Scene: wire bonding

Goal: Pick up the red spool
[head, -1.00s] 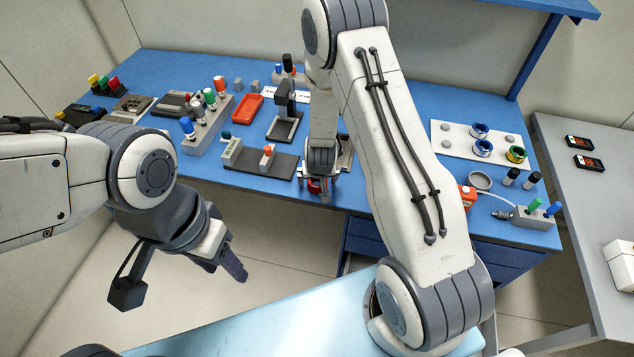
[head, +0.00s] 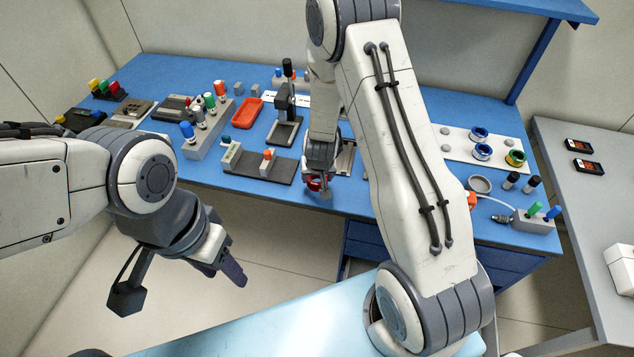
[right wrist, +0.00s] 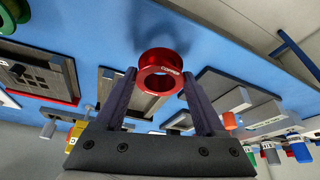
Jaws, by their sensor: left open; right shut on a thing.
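The red spool (head: 313,184) shows at the front edge of the blue table, below my right gripper (head: 319,181). In the right wrist view the red spool (right wrist: 164,72) sits between the two fingertips of my right gripper (right wrist: 159,82), its round face and centre hole toward the camera. The right gripper is shut on it. Whether the spool is clear of the table is hard to tell. My left gripper (head: 226,270) is open and empty, low in front of the table at the left.
The blue table (head: 215,172) holds a dark fixture (head: 265,166), a red tray (head: 247,112) and a grey block with coloured-top tools (head: 205,135). A white plate (head: 455,143) with blue and green spools lies at the right. A grey side table (head: 590,200) stands beyond.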

